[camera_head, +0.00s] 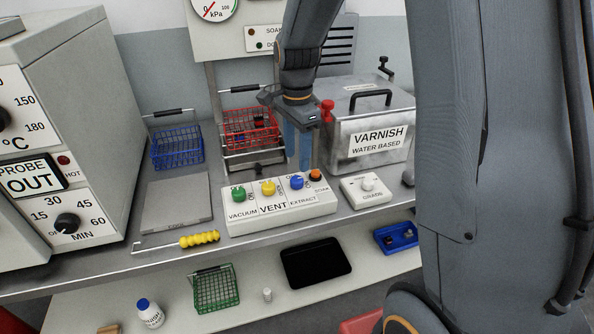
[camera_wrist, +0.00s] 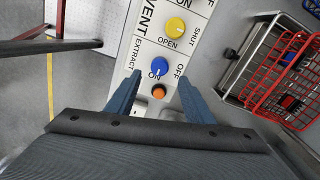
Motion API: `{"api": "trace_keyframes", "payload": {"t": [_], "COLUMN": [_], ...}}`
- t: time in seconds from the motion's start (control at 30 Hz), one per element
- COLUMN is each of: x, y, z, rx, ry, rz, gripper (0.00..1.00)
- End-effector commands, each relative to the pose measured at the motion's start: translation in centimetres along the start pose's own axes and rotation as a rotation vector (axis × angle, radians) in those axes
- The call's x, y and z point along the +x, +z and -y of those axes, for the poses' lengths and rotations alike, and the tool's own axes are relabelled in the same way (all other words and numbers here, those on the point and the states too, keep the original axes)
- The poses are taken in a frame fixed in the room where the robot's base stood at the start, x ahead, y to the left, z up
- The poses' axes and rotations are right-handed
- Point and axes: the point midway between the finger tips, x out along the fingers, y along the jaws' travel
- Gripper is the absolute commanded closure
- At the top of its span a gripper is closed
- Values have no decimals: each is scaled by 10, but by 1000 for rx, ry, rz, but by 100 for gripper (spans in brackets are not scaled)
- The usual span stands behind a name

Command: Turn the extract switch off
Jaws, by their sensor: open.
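The extract switch is a blue knob (camera_head: 297,182) on the white switch panel (camera_head: 281,209), right of the yellow vent knob (camera_head: 268,187). In the wrist view the blue knob (camera_wrist: 161,65) has OFF lettering to its right and ON lettering just below it. Its pale mark appears to point towards ON, though it is small. My gripper (camera_head: 298,162) is open and empty, with its blue-grey fingers pointing down above and behind the knob. In the wrist view the fingertips (camera_wrist: 160,80) lie either side of the knob's lower area, apart from it.
An orange button (camera_head: 316,175) sits right beside the blue knob. A green vacuum knob (camera_head: 238,194) is on the panel's left. The red wire basket (camera_head: 250,128) and the varnish tank (camera_head: 375,140) stand behind. A white dial box (camera_head: 366,190) is to the right.

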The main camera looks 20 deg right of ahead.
Motion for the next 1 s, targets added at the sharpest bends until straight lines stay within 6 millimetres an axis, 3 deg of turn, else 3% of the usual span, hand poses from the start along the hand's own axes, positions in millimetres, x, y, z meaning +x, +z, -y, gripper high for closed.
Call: {"api": "trace_keyframes", "payload": {"t": [0.4, 0.6, 0.87, 1.0], "x": [59, 71, 72, 72], "y": [1, 1, 1, 1], "z": [-2, -2, -1, -1], "rx": [-3, -4, -4, -4], "ry": [4, 2, 1, 0], "rz": [1, 0, 0, 0], "gripper": [52, 52, 52, 74]}}
